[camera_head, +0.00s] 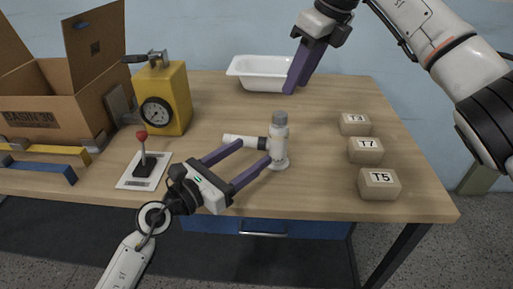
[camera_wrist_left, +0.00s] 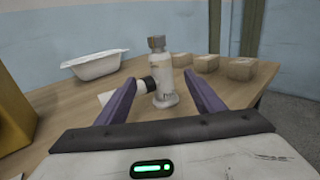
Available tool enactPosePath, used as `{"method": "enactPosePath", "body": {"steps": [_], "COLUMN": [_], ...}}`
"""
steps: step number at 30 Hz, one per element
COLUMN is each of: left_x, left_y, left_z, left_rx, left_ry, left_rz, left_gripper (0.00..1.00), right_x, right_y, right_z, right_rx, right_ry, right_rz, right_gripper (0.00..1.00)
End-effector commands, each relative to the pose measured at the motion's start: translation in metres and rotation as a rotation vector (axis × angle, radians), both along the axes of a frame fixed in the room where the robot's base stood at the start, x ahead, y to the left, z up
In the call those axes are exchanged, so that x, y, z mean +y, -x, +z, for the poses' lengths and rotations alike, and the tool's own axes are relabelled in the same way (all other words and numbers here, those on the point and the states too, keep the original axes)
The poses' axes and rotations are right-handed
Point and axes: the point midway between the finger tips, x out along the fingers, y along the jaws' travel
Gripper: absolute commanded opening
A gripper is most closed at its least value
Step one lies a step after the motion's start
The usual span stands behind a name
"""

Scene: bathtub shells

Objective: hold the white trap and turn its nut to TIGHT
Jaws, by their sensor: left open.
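The white trap (camera_head: 279,148) stands upright on the table, with a grey nut (camera_head: 280,118) on top and a side pipe with a dark collar pointing left. It also shows in the left wrist view (camera_wrist_left: 165,85), with the nut (camera_wrist_left: 156,43) on top. My left gripper (camera_head: 255,152) is open, its purple fingers reaching toward the trap from the front left. In the left wrist view the trap stands ahead, between the spread fingers. I cannot tell whether they touch it. My right gripper (camera_head: 294,82) hangs above the back of the table near the white tub; its finger gap is not clear.
A white tub (camera_head: 262,84) sits at the back. Blocks marked T3 (camera_head: 355,130), T7 (camera_head: 365,157) and T5 (camera_head: 379,191) line the right side. A yellow gauge box (camera_head: 176,95), a red-knobbed lever (camera_head: 141,135) and a cardboard box (camera_head: 40,118) stand left.

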Motion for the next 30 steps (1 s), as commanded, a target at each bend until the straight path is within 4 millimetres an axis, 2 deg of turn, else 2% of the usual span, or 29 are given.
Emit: {"method": "enactPosePath", "body": {"steps": [9, 15, 21, 29, 30], "left_x": [-0.035, -0.053, -0.06, -0.06, -0.06], "left_y": [-0.042, -0.063, -0.072, -0.072, -0.072], "left_z": [0.001, 0.001, 0.0, 0.0, 0.0], "left_rx": [0.0, 0.0, 0.0, -0.001, 0.0], "left_ry": [0.004, 0.001, 0.001, 0.001, 0.001], "left_rz": [-0.001, -0.001, -0.001, 0.0, 0.0], "left_gripper": [0.62, 0.62, 0.62, 0.62, 0.55], "right_x": [0.0, 0.0, 0.0, 0.0, 0.0], "right_y": [0.0, 0.0, 0.0, 0.0, 0.0], "right_z": [0.0, 0.0, 0.0, 0.0, 0.0], "right_rx": [0.0, 0.0, 0.0, 0.0, 0.0], "right_ry": [0.0, 0.0, 0.0, 0.0, 0.0], "right_rz": [0.0, 0.0, 0.0, 0.0, 0.0], "right_gripper": [0.31, 0.31, 0.31, 0.31, 0.31]}}
